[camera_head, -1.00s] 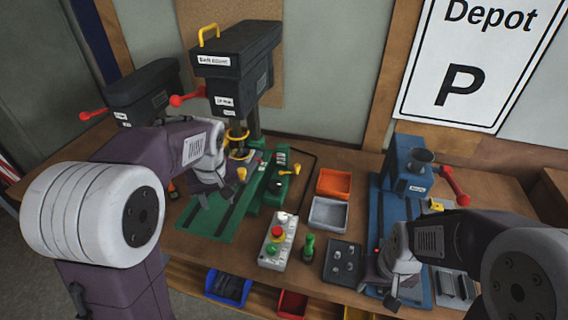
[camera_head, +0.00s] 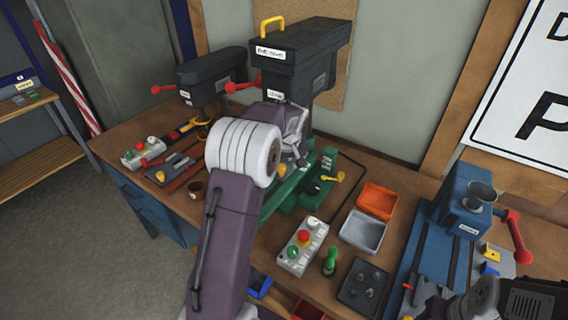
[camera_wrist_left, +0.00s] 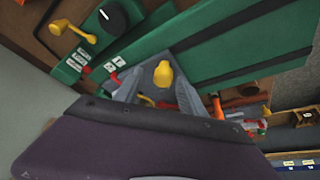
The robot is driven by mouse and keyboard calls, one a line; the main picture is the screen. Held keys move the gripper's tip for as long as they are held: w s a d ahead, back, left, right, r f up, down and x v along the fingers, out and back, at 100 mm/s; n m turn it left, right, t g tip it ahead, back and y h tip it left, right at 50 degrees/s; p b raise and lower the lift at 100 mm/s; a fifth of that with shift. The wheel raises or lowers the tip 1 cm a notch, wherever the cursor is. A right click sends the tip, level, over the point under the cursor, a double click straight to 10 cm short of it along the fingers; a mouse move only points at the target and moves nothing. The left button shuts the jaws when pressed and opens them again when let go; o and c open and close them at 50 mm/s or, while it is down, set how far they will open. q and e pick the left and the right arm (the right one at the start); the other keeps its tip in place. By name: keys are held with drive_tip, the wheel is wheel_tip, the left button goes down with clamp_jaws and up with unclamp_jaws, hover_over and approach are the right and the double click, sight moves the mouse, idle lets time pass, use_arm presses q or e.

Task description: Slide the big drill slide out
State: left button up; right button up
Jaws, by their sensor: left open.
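The big drill (camera_head: 300,55) has a dark head with a yellow top handle and stands on a green base (camera_head: 275,195). In the left wrist view its long green slide surfaces (camera_wrist_left: 240,45) run diagonally. A yellow knob (camera_wrist_left: 163,73) shows between the spread grey fingers of my left gripper (camera_wrist_left: 158,88); I cannot tell whether they touch it. In the head view my left gripper (camera_head: 293,158) is at the drill's base, partly hidden by my own arm. My right gripper (camera_head: 428,292) is at the lower right, its jaws unclear.
A control box with red and green buttons (camera_head: 303,246), a green bottle-like piece (camera_head: 330,262), an orange tray (camera_head: 377,201) and a grey tray (camera_head: 362,232) lie right of the drill. A smaller drill (camera_head: 210,75) stands left. A blue machine (camera_head: 460,210) is at right.

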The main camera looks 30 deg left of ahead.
use_arm(q)
drive_tip(key=shift+s+a+f, duration=0.2)
drive_tip(key=shift+a+f, duration=0.1)
drive_tip(key=shift+a, duration=0.1)
drive_tip(key=shift+d, duration=0.15)
drive_tip(key=shift+c, duration=0.7)
drive_tip(key=shift+w+d, duration=0.1)
drive_tip(key=c, duration=0.5)
clamp_jaws()
drive_tip(key=shift+r, duration=0.1)
